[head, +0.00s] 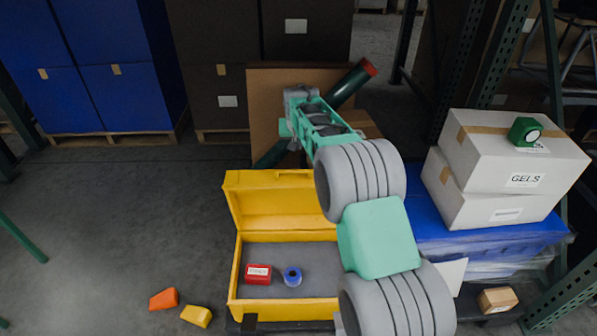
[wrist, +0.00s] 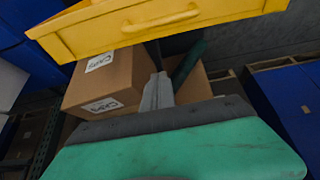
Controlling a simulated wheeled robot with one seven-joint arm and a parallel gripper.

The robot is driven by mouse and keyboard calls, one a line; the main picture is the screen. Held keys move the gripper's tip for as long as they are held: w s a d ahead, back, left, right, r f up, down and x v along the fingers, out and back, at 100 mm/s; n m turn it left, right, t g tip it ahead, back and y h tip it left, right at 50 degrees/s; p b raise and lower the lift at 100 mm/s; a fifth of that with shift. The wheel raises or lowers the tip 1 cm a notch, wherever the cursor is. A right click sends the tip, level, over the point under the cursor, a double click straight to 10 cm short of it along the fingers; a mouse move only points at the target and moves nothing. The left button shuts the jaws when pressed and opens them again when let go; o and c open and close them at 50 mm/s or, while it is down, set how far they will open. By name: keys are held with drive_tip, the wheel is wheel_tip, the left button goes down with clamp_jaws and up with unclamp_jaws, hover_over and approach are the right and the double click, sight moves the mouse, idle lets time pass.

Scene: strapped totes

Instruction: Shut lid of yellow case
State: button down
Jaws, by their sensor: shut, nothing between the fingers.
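The yellow case (head: 233,278) stands open on a dark low surface, its yellow lid (head: 268,200) raised roughly upright at the back. Inside the case lie a red box (head: 257,274) and a blue roll (head: 292,277). My arm reaches over the right part of the case and hides its right side. My gripper (head: 290,128) is above and seemingly beyond the lid's top edge. In the wrist view the closed fingers (wrist: 157,92) hold nothing. A yellow panel with a handle (wrist: 160,18), seemingly the lid, crosses the top, apart from the fingertips as far as I can tell.
Cardboard boxes (wrist: 110,80) and a dark green tube (head: 350,84) with a red end stand behind the case. White boxes (head: 510,165) sit on a blue stack to the right. Orange (head: 164,299) and yellow (head: 196,316) blocks lie on the floor; floor at left is mostly clear.

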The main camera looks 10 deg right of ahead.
drive_tip(key=shift+w+f+b, duration=0.15)
drive_tip(key=shift+f+b, duration=0.4)
drive_tip(key=shift+f, duration=1.65)
drive_tip(key=shift+w+f+b, duration=0.15)
drive_tip(key=shift+f+b, duration=0.35)
drive_tip(key=shift+f, duration=1.65)
drive_tip(key=shift+a, duration=0.1)
